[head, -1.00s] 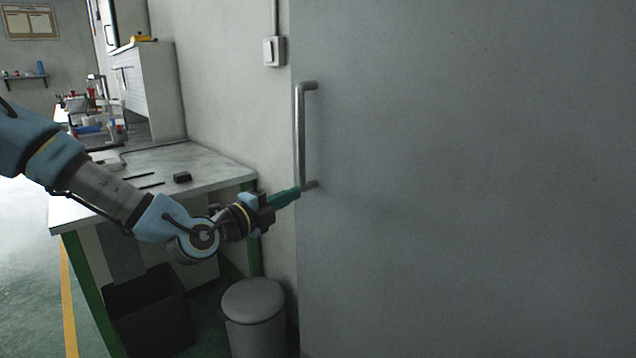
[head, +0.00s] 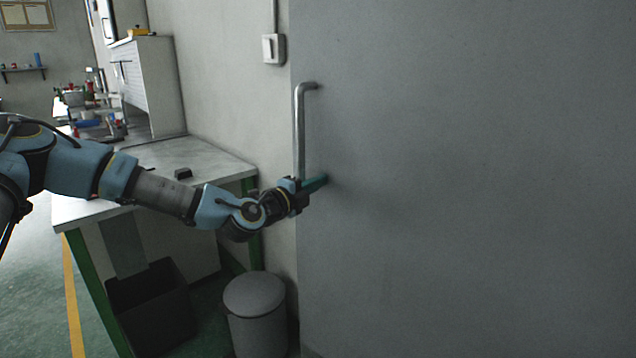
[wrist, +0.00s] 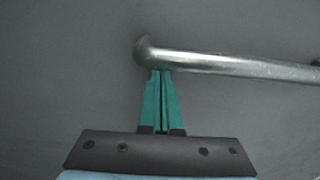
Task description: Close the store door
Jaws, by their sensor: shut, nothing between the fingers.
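The store door (head: 470,180) is a large plain grey panel that fills the right side of the head view. Its metal bar handle (head: 299,125) stands upright near the door's left edge. The handle also crosses the upper part of the wrist view (wrist: 235,66). My gripper (head: 322,183) has green fingers, shut and empty, at the lower end of the handle. In the wrist view the shut fingers (wrist: 162,76) point at the door, with their tips just at the bar near its bent end. I cannot tell whether the tips touch the door or the handle.
A workbench (head: 215,165) with green legs stands left of the door, under my arm. A grey bin (head: 254,300) and a dark open box (head: 150,305) stand on the floor below. A switch box (head: 273,48) is on the wall beside the door.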

